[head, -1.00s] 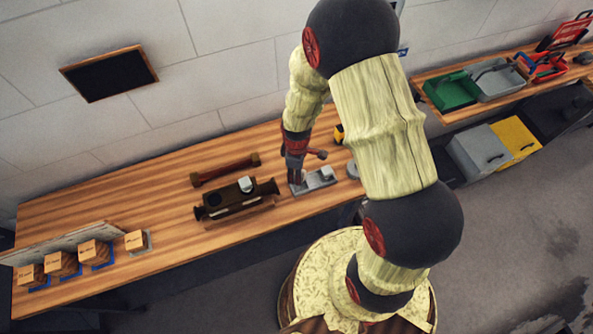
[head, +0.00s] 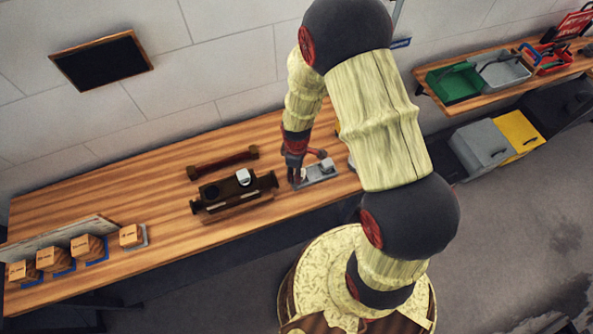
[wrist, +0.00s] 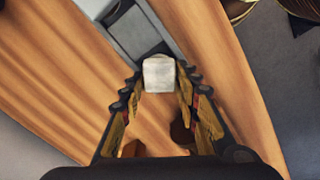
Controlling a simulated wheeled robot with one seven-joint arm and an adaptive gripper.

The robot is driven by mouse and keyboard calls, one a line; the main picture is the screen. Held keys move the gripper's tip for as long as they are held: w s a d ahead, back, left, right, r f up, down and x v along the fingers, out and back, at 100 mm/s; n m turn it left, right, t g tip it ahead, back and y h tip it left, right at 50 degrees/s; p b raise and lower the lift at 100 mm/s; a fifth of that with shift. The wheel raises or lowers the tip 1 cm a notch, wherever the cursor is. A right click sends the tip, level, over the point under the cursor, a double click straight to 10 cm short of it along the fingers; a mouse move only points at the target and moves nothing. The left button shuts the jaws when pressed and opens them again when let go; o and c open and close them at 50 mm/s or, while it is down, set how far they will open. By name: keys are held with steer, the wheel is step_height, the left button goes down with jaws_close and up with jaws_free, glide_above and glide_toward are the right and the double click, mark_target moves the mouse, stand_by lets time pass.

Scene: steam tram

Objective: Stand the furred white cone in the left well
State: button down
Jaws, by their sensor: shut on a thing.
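My gripper (head: 295,178) is shut on a small white piece (wrist: 158,76), which I take to be the furred white cone. Its pale top shows between the fingertips in the wrist view; its lower part is hidden. The gripper is at the left end of a flat grey tray (head: 322,177). I cannot tell whether the piece still touches anything below. A dark brown block (head: 232,202) stands to the left on the bench. Its left well (head: 210,192) looks like an open dark hole. Another white piece (head: 243,177) sits at its right well.
A dark red bar with end blocks (head: 223,163) lies behind the brown block. Several wooden cubes (head: 88,247) stand at the bench's left end. The wooden bench (head: 150,205) is clear between them and the brown block. A dark panel (head: 101,61) hangs on the wall.

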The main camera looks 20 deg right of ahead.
steer(key=c, duration=1.2)
jaws_free()
steer(key=shift+c, duration=0.2)
steer(key=shift+o, duration=1.4)
steer(key=o, duration=0.4)
steer(key=shift+c, duration=0.2)
steer(key=shift+r, duration=0.2)
steer(key=shift+r+p, duration=0.4)
steer(key=shift+r+p, duration=0.45)
steer(key=shift+r, duration=0.25)
steer(key=shift+r+p, duration=1.7)
steer(key=shift+r, duration=0.85)
